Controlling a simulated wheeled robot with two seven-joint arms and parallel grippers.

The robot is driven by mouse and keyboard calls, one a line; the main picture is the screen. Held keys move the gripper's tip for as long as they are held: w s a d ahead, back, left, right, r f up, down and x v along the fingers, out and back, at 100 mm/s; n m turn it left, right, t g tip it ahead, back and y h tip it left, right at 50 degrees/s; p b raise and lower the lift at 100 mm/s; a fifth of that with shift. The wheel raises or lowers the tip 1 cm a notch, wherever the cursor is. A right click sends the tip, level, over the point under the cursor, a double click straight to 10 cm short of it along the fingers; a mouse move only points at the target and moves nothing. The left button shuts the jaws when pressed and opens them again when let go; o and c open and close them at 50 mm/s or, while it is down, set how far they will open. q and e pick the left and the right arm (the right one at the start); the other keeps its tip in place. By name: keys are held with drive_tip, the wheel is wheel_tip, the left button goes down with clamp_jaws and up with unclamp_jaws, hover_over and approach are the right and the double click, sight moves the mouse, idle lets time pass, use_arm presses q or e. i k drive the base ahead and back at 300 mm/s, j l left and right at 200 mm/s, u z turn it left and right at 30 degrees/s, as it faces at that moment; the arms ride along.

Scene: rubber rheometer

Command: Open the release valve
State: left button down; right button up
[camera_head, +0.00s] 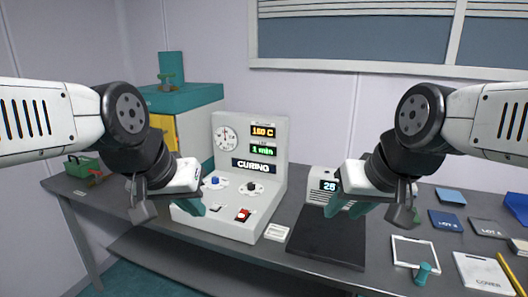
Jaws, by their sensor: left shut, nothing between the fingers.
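The grey rheometer console (248,131) stands on the bench with a round gauge and displays reading 160 C, 1 min and CURING. Its sloped front carries a blue knob (215,181), a black knob (251,188) and a red switch (243,215). Behind it is a teal-topped cabinet (190,98) bearing a teal cylinder with a small fitting (167,77). I cannot tell which part is the release valve. My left gripper (190,207) is shut and empty, in front of the console's left side. My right gripper (346,205) is in front of the small scale; its jaw opening is unclear.
A scale reading 26 (329,184) and a dark mat (325,247) are right of the console. Blue and dark pads (447,221), a white frame (414,252) and a COVER sheet (483,274) lie further right. A green container (80,166) is at the far left.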

sight(96, 173)
drive_tip(key=u, duration=0.45)
drive_tip(key=k+j+u, duration=0.1)
drive_tip(key=u, duration=0.35)
drive_tip(key=k+j+u, duration=0.1)
drive_tip(key=u, duration=0.3)
